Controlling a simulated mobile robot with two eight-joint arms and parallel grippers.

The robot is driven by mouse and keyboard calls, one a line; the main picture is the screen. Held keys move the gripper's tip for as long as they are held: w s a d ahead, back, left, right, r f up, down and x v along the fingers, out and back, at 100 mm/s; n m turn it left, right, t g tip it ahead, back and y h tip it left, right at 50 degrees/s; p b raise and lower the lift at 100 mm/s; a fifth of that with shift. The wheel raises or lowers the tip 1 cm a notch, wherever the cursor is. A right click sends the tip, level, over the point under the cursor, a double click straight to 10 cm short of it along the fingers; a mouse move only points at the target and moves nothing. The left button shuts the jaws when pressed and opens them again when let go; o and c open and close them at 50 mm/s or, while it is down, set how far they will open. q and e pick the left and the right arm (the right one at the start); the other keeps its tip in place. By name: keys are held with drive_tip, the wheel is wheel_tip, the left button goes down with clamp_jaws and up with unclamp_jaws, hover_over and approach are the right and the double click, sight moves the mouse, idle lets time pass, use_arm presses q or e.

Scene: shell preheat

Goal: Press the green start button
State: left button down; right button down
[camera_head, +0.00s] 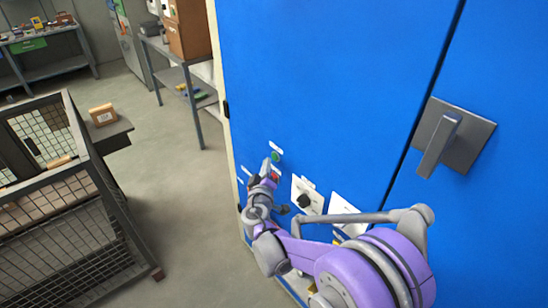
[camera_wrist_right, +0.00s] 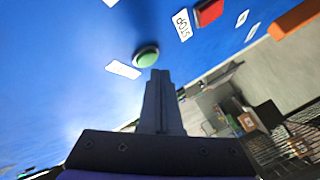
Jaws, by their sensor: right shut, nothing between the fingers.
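The green start button (camera_head: 276,156) is on the blue cabinet front (camera_head: 320,90) in the head view, just above and right of my right gripper's tip. In the right wrist view the green button (camera_wrist_right: 146,56) shows just beyond the fingertips, slightly to their left. My right gripper (camera_head: 266,164) is shut and empty, its fingers together (camera_wrist_right: 158,78). I cannot tell whether the tip touches the button. A red stop button (camera_head: 274,176) sits below the green one and shows at the upper right of the wrist view (camera_wrist_right: 208,12). My left gripper is not in view.
A black rotary knob (camera_head: 304,201) on a white plate is right of the buttons. A grey door handle (camera_head: 440,143) sticks out at the upper right. A wire cage cart (camera_head: 70,225) stands at the left, with open floor (camera_head: 185,200) between it and the cabinet.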

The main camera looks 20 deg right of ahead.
drive_tip(key=shift+s+a, duration=0.3)
drive_tip(key=shift+a, duration=0.5)
drive_tip(key=shift+s+a, duration=0.3)
drive_tip(key=shift+a, duration=0.5)
drive_tip(key=shift+s+a, duration=0.3)
drive_tip(key=shift+a, duration=0.5)
drive_tip(key=shift+d, duration=0.1)
drive_tip(key=s+d+m+g, duration=0.3)
drive_tip(key=s+d+g, duration=0.1)
drive_tip(key=s+d, duration=0.4)
drive_tip(key=s+a+f+g+y, duration=0.2)
drive_tip(key=s, duration=0.6)
drive_tip(key=s+a+f+m+g+y, duration=0.1)
drive_tip(key=s+a+f+g+y, duration=0.1)
drive_tip(key=s, duration=0.7)
drive_tip(key=s+a+f+m+g+y, duration=0.1)
drive_tip(key=s+a+f+g+y, duration=0.1)
drive_tip(key=s, duration=0.6)
drive_tip(key=shift+s+f+y, duration=0.3)
drive_tip(key=shift+f+y, duration=0.2)
drive_tip(key=shift+f, duration=0.35)
drive_tip(key=shift+a, duration=0.1)
